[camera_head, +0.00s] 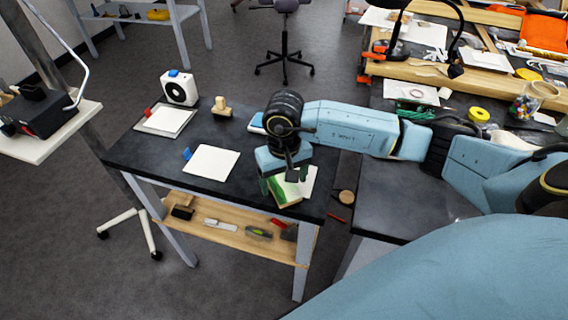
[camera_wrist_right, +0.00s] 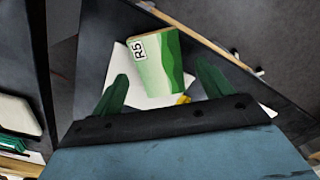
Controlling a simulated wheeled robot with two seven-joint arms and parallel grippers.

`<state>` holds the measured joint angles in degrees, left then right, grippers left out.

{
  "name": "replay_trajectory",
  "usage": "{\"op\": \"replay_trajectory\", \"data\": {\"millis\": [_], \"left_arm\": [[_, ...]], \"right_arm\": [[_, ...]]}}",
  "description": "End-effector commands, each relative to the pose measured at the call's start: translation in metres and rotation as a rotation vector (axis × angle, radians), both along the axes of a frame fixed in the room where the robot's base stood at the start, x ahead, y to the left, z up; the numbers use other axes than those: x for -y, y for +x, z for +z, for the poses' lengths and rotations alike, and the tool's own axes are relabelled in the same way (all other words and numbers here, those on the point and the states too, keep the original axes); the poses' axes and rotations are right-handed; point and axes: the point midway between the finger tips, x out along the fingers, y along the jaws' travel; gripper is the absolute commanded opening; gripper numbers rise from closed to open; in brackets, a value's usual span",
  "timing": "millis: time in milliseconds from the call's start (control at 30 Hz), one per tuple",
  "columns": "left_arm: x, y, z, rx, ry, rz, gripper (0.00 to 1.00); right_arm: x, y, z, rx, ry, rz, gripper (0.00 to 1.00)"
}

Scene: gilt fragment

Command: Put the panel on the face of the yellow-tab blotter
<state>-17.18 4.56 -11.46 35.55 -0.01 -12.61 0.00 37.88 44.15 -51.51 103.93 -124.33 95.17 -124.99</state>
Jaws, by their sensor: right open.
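The panel (camera_wrist_right: 158,62) is a flat green-striped piece with a white R5 label, and it also shows in the head view (camera_head: 283,192). It lies over the white yellow-tab blotter (camera_wrist_right: 117,68) near the dark table's front right corner, covering part of the sheet. The blotter also shows in the head view (camera_head: 309,182); its yellow tab (camera_wrist_right: 184,99) peeks out in the wrist view. My right gripper (camera_wrist_right: 162,70) is open, its green fingers on either side of the panel with gaps; it also shows in the head view (camera_head: 284,181). Whether the panel lies fully flat is unclear. My left gripper is out of view.
A blue-tab blotter (camera_head: 212,165) and a red-tab blotter (camera_head: 168,121) lie further left on the table. A white boxed device (camera_head: 179,88) and a wooden stamp-like piece (camera_head: 221,107) stand behind. A shelf (camera_head: 235,239) below holds tools. A cluttered bench (camera_head: 440,72) stands back right.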

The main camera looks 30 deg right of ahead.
Motion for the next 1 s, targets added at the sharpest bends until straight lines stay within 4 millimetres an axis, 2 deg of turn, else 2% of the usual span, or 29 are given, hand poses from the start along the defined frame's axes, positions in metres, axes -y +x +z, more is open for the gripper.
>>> {"op": "replay_trajectory", "data": {"millis": [200,500,867,1000], "left_arm": [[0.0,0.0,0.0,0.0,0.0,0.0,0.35],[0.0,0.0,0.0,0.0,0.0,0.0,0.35],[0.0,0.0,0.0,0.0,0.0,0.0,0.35],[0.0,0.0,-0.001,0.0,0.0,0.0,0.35]], "right_arm": [[0.0,0.0,-0.016,0.0,0.0,-0.001,0.78],[0.0,0.0,-0.017,0.001,0.001,0.0,0.78],[0.0,0.0,-0.017,0.0,0.0,0.0,0.32],[0.001,0.0,-0.017,0.001,0.0,-0.001,0.29]]}}
